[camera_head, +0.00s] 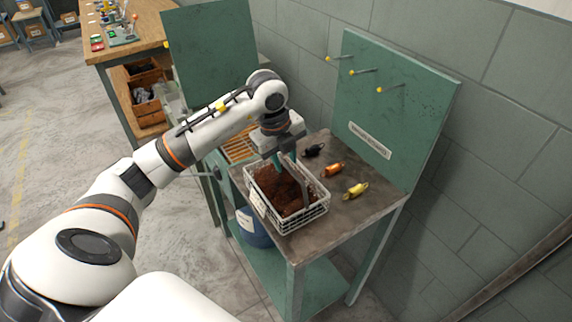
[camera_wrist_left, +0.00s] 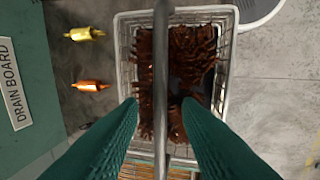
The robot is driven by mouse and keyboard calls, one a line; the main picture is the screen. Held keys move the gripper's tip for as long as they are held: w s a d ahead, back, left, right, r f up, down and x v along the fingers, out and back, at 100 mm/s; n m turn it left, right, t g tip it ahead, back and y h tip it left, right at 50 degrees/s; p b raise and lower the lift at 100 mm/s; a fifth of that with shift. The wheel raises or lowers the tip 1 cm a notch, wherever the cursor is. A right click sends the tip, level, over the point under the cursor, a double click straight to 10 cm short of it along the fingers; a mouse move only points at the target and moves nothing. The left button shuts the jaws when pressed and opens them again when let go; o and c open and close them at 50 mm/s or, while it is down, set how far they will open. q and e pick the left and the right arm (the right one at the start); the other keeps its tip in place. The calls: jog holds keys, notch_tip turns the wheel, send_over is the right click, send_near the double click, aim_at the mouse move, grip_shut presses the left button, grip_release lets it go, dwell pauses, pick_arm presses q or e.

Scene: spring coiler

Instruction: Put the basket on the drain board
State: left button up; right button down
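The white wire basket (camera_head: 289,223) stands upright on the grey table top, filled with rusty brown coils. Its grey handle (camera_wrist_left: 161,60) arches over the middle. My left gripper (camera_head: 284,160) points down at the handle. In the left wrist view its two green fingers (camera_wrist_left: 160,108) are apart, one on each side of the handle, with gaps visible. A label reading "DRAIN BOARD" (camera_wrist_left: 14,84) is on the green upright panel (camera_head: 395,115) behind the table; it also shows in the head view (camera_head: 369,140). My right gripper is not in view.
Yellow (camera_head: 355,190), orange (camera_head: 333,169) and black (camera_head: 313,150) small parts lie right of the basket. Yellow-tipped pegs (camera_head: 362,71) stick out of the panel. A slatted wooden rack (camera_head: 239,149) lies behind the basket. A blue bucket (camera_head: 251,229) is below.

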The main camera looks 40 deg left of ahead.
pick_arm(q)
notch_tip(320, 180, up, 9)
jog(key=s, duration=0.1)
jog(key=shift+s+a+r+b, duration=0.15)
jog(key=shift+s+a+b, duration=0.2)
jog(key=shift+s+b, duration=0.05)
jog(key=shift+d, duration=0.1)
